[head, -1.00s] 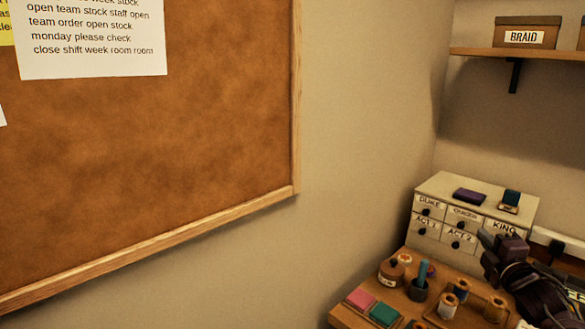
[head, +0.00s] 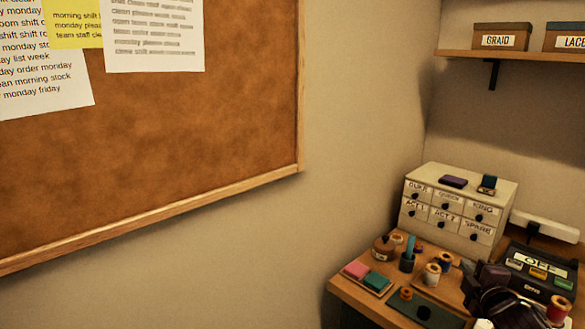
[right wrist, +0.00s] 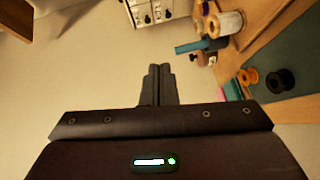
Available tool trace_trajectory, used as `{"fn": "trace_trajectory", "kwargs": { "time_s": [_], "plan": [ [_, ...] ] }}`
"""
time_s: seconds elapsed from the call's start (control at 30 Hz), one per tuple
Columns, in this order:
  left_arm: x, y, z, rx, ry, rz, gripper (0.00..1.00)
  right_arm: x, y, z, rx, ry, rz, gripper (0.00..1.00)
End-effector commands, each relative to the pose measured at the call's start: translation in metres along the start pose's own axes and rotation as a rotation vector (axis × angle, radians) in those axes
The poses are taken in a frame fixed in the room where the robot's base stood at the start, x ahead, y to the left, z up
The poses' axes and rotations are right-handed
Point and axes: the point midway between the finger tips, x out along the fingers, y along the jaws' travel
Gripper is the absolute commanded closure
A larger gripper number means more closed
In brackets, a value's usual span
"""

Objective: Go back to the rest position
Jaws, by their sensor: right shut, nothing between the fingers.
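My right gripper (head: 478,280) is dark and sits at the lower right of the head view, over the right part of the costume table. In the right wrist view the fingers of my right gripper (right wrist: 160,72) are together with nothing between them. They point toward open space beside the table edge. My left gripper is in neither view.
A cork board (head: 150,150) hangs at left. A shelf (head: 515,57) is at upper right.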

Motion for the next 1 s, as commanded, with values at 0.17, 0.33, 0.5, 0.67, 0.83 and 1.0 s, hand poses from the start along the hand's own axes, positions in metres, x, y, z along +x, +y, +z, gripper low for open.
{"fn": "trace_trajectory", "kwargs": {
  "time_s": [0.17, 0.33, 0.5, 0.67, 0.83, 1.0],
  "plan": [
    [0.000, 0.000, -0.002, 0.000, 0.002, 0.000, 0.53, -0.022, -0.054, -0.026, 0.142, -0.042, -0.137, 1.00],
    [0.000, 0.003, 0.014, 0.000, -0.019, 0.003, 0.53, -0.067, -0.121, -0.062, 0.348, -0.128, -0.328, 1.00],
    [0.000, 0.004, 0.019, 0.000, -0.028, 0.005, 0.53, -0.141, -0.182, -0.102, 0.609, -0.288, -0.557, 1.00],
    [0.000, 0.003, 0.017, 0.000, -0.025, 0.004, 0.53, -0.195, -0.209, -0.125, 0.770, -0.418, -0.698, 1.00],
    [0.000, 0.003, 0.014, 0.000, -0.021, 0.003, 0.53, -0.242, -0.223, -0.142, 0.896, -0.541, -0.812, 1.00],
    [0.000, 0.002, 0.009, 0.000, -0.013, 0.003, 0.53, -0.284, -0.229, -0.156, 1.000, -0.659, -0.905, 1.00]
  ]
}}
